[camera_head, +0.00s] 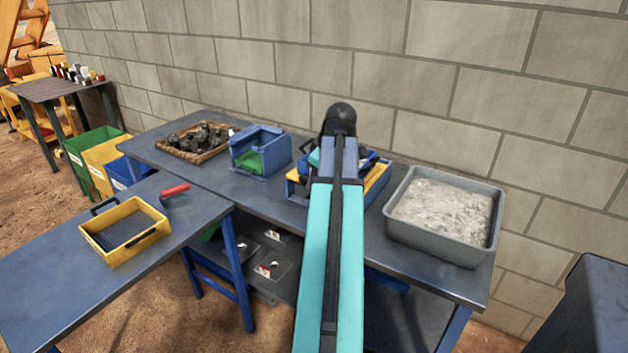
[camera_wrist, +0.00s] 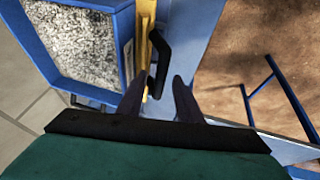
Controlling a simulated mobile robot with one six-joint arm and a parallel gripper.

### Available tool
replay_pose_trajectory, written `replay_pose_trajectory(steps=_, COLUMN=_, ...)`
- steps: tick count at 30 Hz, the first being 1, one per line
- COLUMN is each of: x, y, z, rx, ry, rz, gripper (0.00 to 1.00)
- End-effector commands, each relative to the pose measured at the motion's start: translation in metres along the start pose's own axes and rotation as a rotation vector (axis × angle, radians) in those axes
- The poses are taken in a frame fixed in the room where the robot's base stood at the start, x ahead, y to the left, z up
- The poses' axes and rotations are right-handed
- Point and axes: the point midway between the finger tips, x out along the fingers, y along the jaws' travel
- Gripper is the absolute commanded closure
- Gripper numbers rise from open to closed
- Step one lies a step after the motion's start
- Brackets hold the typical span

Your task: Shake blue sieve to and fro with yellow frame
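The blue sieve (camera_wrist: 126,42) shows in the wrist view at the upper left, with grey granular material inside its blue rim. The yellow frame (camera_wrist: 144,50) runs along its right side. A black handle (camera_wrist: 161,55) stands at that edge. My gripper (camera_wrist: 157,80) is open, its two dark fingers apart, with the lower end of the handle seen between the fingertips. I cannot tell whether they touch it. In the head view, my arm hides most of the sieve and my gripper; part of the yellow frame (camera_head: 378,182) shows on the back table.
A grey tub of pale material (camera_head: 400,222) stands right of the frame. A blue bin (camera_head: 247,160) and a tray of dark rocks (camera_head: 196,140) stand left. A yellow sieve (camera_head: 103,243) and a red-handled tool (camera_head: 174,190) lie on the front-left table. A block wall is behind.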

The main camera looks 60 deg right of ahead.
Motion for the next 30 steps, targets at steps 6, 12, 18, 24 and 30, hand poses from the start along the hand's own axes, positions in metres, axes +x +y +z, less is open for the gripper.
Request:
replay_pose_trajectory(steps=6, x=-0.010, y=0.001, z=0.000, rx=0.000, ry=0.001, rz=0.002, gripper=0.68)
replay_pose_trajectory(steps=12, x=-0.029, y=0.001, z=0.000, rx=0.000, ry=0.001, rz=0.003, gripper=0.68)
replay_pose_trajectory(steps=18, x=-0.055, y=0.001, z=0.000, rx=0.001, ry=0.001, rz=0.002, gripper=0.68)
replay_pose_trajectory(steps=24, x=-0.080, y=0.001, z=0.000, rx=0.000, ry=0.000, rz=0.002, gripper=0.68)
replay_pose_trajectory(steps=30, x=-0.106, y=0.001, z=0.000, rx=0.001, ry=0.001, rz=0.002, gripper=0.68)
